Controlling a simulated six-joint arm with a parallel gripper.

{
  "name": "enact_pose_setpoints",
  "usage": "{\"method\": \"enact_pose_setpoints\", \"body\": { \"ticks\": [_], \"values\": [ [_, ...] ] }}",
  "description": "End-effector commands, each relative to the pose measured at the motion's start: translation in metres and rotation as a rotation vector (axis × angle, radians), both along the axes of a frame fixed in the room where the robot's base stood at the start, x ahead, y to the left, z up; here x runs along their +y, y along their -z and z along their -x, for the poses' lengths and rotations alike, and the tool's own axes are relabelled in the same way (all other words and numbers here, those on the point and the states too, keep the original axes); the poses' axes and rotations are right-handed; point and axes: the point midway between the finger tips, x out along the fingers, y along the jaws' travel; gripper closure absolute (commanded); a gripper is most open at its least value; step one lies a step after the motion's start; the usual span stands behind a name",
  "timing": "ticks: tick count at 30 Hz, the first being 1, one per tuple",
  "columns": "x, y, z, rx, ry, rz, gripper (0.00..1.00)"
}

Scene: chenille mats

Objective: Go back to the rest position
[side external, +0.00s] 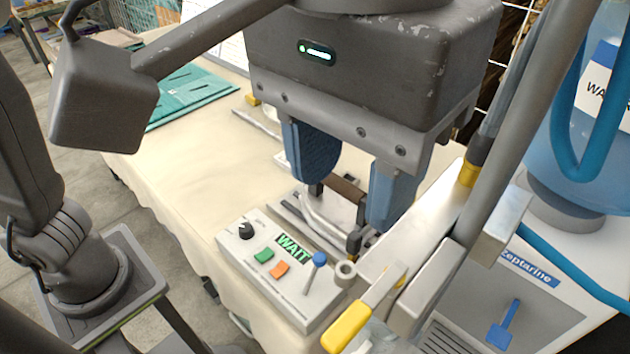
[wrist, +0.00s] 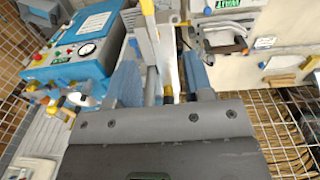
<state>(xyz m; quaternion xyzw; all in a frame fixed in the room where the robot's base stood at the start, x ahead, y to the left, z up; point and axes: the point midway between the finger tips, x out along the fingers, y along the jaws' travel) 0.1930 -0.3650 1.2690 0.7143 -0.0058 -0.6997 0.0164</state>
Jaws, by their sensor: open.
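My gripper (side external: 345,190) hangs over the work table, with its two blue finger pads apart and nothing seen between them. In the side external view the pads are above and behind a grey control box (side external: 270,267) whose small screen reads WAIT. The box has a black knob, a green button, an orange button and a blue-tipped lever. In the wrist view my gripper (wrist: 160,82) shows at the bottom centre, and its fingers partly hide what lies behind them. No marked rest position can be made out.
A yellow-handled lever (side external: 350,325) and metal bars stand close to the right of the control box. A water container (side external: 585,130) with blue hoses is at the right. A green mat (side external: 195,92) lies at the back left. The table's left part is mostly clear. A blue machine (wrist: 80,55) with a gauge shows in the wrist view.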

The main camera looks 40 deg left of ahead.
Motion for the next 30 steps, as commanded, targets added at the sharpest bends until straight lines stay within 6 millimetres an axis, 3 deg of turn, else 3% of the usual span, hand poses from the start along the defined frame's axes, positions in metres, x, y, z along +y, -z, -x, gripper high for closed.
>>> {"method": "enact_pose_setpoints", "body": {
  "ticks": [3, 8, 12, 18, 24, 30],
  "values": [
    [0.054, 0.003, -0.030, -0.047, -0.016, 0.044, 0.53],
    [0.136, 0.022, -0.053, -0.147, -0.015, 0.087, 0.53],
    [0.203, 0.050, -0.053, -0.247, -0.013, 0.090, 0.53],
    [0.277, 0.101, -0.032, -0.384, -0.009, 0.039, 0.53],
    [0.311, 0.138, -0.014, -0.459, 0.000, -0.019, 0.53],
    [0.317, 0.146, -0.010, -0.473, 0.006, -0.034, 0.53]
  ]
}}
